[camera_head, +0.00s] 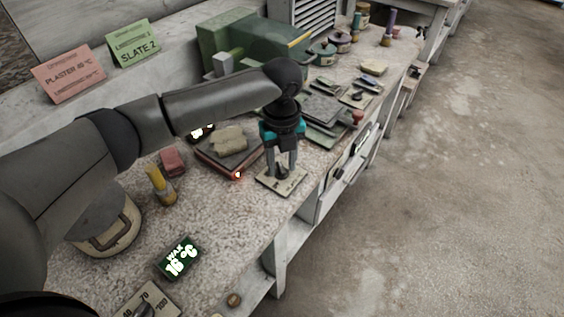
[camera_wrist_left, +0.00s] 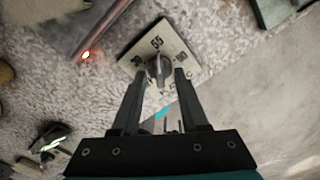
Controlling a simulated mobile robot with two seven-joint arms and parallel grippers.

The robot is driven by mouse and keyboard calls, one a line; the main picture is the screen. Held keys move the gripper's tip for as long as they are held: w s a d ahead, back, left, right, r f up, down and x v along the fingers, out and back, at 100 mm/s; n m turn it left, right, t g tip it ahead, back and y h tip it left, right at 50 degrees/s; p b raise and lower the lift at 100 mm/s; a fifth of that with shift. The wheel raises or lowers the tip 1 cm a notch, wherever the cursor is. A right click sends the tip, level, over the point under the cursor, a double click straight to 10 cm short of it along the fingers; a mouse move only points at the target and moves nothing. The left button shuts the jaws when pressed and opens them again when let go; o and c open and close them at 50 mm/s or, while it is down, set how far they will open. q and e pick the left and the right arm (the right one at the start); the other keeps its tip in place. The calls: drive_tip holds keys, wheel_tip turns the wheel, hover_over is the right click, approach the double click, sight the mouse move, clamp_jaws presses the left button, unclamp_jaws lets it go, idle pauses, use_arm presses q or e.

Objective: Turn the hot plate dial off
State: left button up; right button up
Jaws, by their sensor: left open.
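The dial (camera_wrist_left: 159,66) is a dark grey knob on a cream plate (camera_wrist_left: 141,47) with printed numbers, among them 55, in the left wrist view. In the head view the dial plate (camera_head: 268,182) lies on the bench near its front edge. The hot plate (camera_head: 222,162) is beside it to the left, with a glowing red light (camera_head: 238,175) at its corner and a tan lump on top. My left gripper (camera_head: 283,166) is open over the dial, its fingers pointing down. In the left wrist view its fingertips (camera_wrist_left: 160,76) are on either side of the knob; contact is unclear.
A second dial plate (camera_head: 146,302) is at the bottom of the head view. A wax display (camera_head: 179,258) reads 16 °C. A yellow bottle (camera_head: 160,186) and a red block (camera_head: 172,161) stand left of the hot plate. Dark slates (camera_head: 322,109) lie behind the gripper.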

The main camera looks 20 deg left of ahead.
use_arm(q)
clamp_jaws()
idle(0.4)
